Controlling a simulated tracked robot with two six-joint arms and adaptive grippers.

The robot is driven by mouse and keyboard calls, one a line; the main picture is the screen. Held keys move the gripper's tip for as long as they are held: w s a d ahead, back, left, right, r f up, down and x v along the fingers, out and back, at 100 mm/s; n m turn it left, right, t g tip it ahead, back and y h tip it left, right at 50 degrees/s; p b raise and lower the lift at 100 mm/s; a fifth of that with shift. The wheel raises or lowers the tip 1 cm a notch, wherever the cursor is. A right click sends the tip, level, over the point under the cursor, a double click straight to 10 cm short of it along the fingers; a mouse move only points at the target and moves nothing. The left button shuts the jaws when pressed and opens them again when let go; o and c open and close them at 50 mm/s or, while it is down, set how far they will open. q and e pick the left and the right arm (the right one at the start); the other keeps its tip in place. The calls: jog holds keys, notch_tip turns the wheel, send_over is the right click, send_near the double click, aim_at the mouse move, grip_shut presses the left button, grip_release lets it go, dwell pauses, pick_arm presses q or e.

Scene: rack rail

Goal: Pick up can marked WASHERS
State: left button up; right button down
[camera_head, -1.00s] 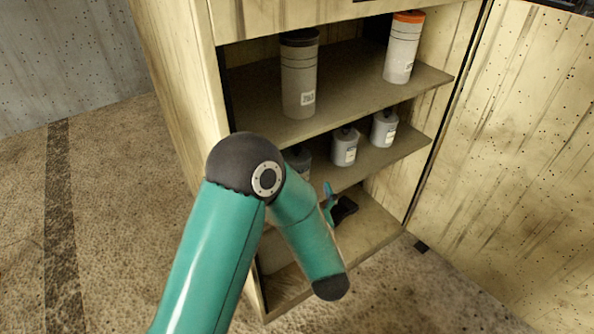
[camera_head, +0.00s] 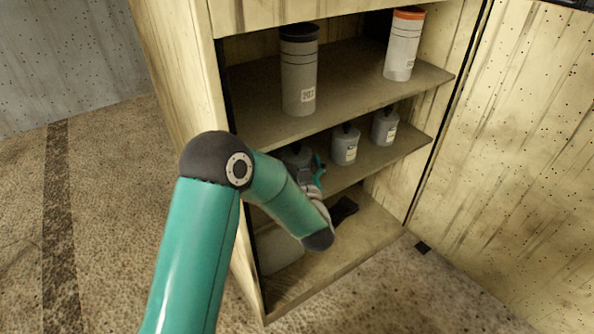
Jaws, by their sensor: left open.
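Three grey cans with dark tops stand on the middle shelf: a left can (camera_head: 296,156), a middle can (camera_head: 345,147) and a right can (camera_head: 385,128). Their white labels are too small to read, so I cannot tell which is marked WASHERS. My left gripper (camera_head: 314,170) is open at the front of the middle shelf, just in front and to the right of the left can. It partly hides that can, and I cannot tell whether they touch. My right gripper is not in view.
The upper shelf (camera_head: 350,85) holds a tall grey canister (camera_head: 299,75) and a white one with an orange lid (camera_head: 403,45). On the bottom shelf (camera_head: 350,250) are a dark object (camera_head: 343,209) and a pale box (camera_head: 281,249). An open door panel (camera_head: 510,170) stands at right.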

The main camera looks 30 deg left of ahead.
pick_arm(q)
jog(key=c, duration=1.3)
jog(key=shift+c, duration=0.7)
jog(key=shift+r, duration=0.15)
